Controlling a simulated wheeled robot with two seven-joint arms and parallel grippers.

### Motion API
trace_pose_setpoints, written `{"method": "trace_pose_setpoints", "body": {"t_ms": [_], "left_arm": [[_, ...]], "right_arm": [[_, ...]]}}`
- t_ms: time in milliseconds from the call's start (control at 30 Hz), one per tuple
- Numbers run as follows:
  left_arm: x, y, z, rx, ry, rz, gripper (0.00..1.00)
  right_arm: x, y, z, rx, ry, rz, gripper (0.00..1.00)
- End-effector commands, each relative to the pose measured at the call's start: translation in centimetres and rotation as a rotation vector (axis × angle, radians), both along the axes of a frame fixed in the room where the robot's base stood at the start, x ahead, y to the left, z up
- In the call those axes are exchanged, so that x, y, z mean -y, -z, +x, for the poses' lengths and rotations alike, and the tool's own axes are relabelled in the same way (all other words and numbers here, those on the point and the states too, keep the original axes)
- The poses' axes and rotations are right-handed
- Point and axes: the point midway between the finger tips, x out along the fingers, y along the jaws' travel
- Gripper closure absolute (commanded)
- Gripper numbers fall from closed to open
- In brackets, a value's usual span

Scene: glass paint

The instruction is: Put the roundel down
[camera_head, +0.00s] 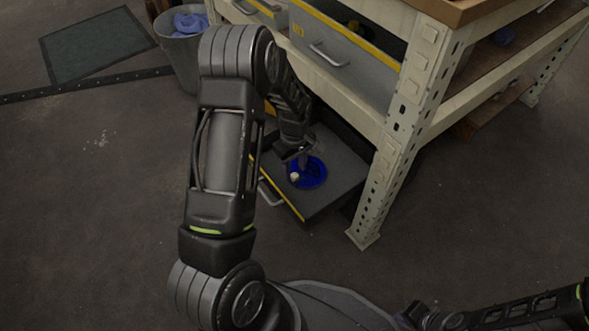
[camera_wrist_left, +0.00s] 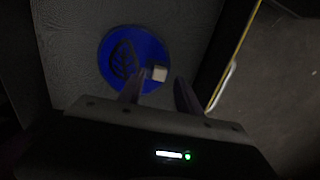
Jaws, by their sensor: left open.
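The blue roundel (camera_head: 313,173) lies flat in the open bottom drawer (camera_head: 335,180) of the workbench. It has a dark pattern and a small pale knob (camera_head: 295,177) near its edge. In the left wrist view the roundel (camera_wrist_left: 112,52) shows as a disc, with the pale knob (camera_wrist_left: 159,74) at its right. My left gripper (camera_head: 301,163) is just above the roundel. In the left wrist view its two fingers (camera_wrist_left: 158,88) are apart, with the knob seen beyond and between their tips; I cannot tell the exact gap. My right gripper (camera_head: 430,318) is at the bottom edge, partly cut off.
The workbench's pale metal leg (camera_head: 385,165) stands right of the open drawer. A grey bin (camera_head: 183,50) with blue cloth and a dark mat (camera_head: 95,45) are at the back left. The floor in front is clear.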

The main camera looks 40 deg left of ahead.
Motion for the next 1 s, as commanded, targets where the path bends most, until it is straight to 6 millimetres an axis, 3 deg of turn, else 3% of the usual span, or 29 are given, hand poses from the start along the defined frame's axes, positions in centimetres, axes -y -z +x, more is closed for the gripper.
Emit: {"method": "trace_pose_setpoints", "body": {"t_ms": [33, 200, 400, 567, 1000], "left_arm": [[0.0, -1.6, 0.1, 0.003, 0.001, 0.000, 0.59], [0.0, -5.3, 0.1, 0.004, 0.000, 0.001, 0.59], [0.0, -8.5, 0.1, 0.002, 0.001, 0.000, 0.59], [0.0, -9.5, 0.0, 0.001, 0.000, 0.001, 0.59], [0.0, -9.5, 0.0, 0.001, 0.000, 0.000, 0.59]], "right_arm": [[0.0, -1.0, -0.1, -0.002, -0.001, 0.000, 1.00], [0.1, -2.8, -0.3, -0.009, -0.004, 0.002, 1.00], [0.1, -4.2, -0.6, -0.017, -0.008, 0.003, 1.00], [0.1, -4.5, -0.7, -0.021, -0.010, 0.004, 1.00], [0.1, -4.4, -0.7, -0.021, -0.010, 0.004, 1.00]]}}
